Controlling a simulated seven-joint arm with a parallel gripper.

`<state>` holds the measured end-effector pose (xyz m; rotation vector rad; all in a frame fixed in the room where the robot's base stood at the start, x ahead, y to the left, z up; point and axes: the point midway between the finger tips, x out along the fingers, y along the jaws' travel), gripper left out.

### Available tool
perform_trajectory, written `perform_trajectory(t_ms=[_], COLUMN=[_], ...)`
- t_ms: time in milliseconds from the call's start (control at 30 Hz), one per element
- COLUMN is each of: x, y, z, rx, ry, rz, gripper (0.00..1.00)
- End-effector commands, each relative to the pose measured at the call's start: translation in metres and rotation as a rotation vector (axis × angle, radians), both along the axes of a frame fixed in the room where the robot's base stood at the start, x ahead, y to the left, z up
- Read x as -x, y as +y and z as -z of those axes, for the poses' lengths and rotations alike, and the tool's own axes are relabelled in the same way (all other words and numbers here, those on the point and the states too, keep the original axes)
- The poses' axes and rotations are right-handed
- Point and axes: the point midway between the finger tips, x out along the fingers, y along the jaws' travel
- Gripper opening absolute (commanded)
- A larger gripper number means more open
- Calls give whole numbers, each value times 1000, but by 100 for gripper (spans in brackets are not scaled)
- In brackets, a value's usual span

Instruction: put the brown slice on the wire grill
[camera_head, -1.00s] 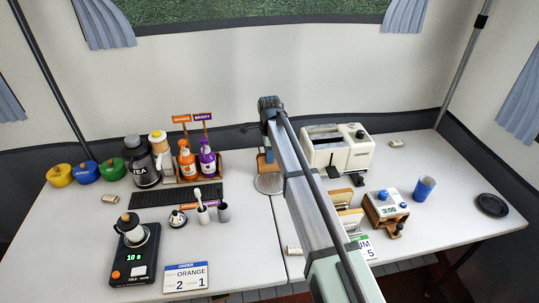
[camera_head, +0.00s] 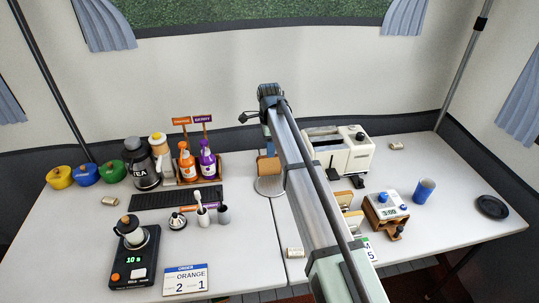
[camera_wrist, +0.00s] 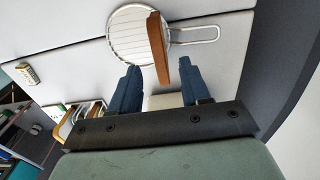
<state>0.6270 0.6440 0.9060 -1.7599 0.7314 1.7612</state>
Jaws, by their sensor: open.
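The wire grill (camera_head: 270,186) is a round mesh with a loop handle, lying on the table left of the toaster. It also shows at the top of the wrist view (camera_wrist: 128,36), with its handle pointing right. The brown slice (camera_head: 268,165) stands on edge at the handle side of the grill, overlapping its rim in the wrist view (camera_wrist: 156,45). My gripper (camera_wrist: 160,70) is open and empty. Its blue fingers are on either side of the slice's lower end in the wrist view, apart from it. In the head view my arm hides part of this area.
A white toaster (camera_head: 342,150) stands right of my arm. Left of the grill are a rack with an orange bottle (camera_head: 187,164) and a purple bottle (camera_head: 207,161). A wooden-sided timer box (camera_head: 386,210) and a blue cup (camera_head: 424,190) stand at the right. A small cylinder (camera_head: 295,253) lies near the front.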

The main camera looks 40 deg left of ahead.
Motion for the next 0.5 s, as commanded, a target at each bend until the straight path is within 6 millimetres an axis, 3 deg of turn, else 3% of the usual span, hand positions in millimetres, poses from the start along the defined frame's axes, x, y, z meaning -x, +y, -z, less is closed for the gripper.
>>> perform_trajectory(t_ms=[200, 500], x=[-1, 0], y=[1, 0], z=[-40, -67], rx=[-1, 0], ry=[-1, 0], rz=[0, 0], gripper=[47, 47])
